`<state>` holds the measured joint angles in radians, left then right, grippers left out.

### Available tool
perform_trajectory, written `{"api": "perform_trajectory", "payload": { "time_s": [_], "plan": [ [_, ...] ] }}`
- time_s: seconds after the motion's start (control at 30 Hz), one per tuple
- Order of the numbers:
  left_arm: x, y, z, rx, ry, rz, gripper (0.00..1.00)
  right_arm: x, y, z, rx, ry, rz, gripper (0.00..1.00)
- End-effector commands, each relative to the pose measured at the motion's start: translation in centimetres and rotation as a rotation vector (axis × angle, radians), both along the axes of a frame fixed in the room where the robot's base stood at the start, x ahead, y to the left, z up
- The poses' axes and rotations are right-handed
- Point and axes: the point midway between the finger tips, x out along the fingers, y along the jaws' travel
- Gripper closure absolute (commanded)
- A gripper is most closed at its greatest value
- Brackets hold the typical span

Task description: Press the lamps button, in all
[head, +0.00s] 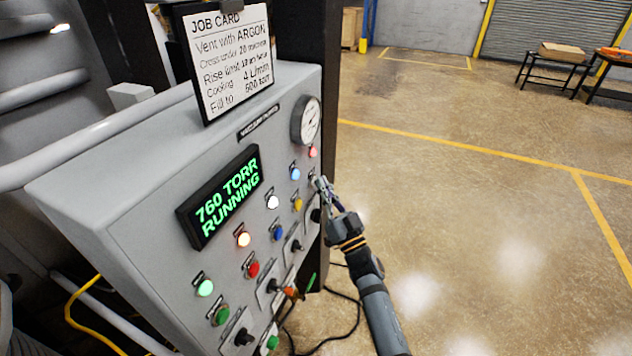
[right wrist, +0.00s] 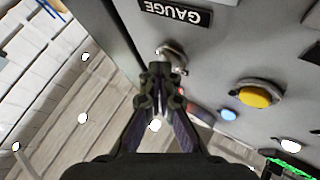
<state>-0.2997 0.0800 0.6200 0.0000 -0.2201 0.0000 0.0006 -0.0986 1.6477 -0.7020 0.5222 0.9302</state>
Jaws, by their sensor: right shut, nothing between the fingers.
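The grey control panel (head: 150,235) has a lower row of push buttons: green (head: 221,314), red (head: 253,269), blue (head: 277,232) and yellow (head: 297,205). Their labels are too small to read, so I cannot tell which is the lamps button. My right gripper (head: 321,184) is shut and empty at the panel's right edge, just past the yellow button. In the right wrist view its fingertips (right wrist: 160,72) are at a metal-ringed round control (right wrist: 174,52) below a GAUGE label (right wrist: 176,12), mostly hidden by the fingers. I cannot tell whether they touch. The yellow button (right wrist: 256,95) is to the right. My left gripper is not in view.
Above the buttons are lit lamps, a dial gauge (head: 306,120) and a display (head: 222,196) reading 760 TORR RUNNING. Switches and an orange-handled control (head: 290,292) sit lower. A job card (head: 228,60) stands on top. The floor (head: 480,240) at right is open.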

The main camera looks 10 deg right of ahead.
Motion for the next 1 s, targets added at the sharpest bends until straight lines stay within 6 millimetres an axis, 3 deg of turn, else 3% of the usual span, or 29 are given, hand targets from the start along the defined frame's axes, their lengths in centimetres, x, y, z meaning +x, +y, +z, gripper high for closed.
{"api": "perform_trajectory", "payload": {
  "time_s": [0.8,1.0],
  "plan": [
    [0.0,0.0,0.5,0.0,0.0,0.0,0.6,-1.0,-1.4,-0.1,0.0,0.001,0.0,1.0],
    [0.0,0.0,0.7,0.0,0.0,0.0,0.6,-2.0,-2.9,-0.1,-0.004,0.001,0.0,1.0]
  ]
}}
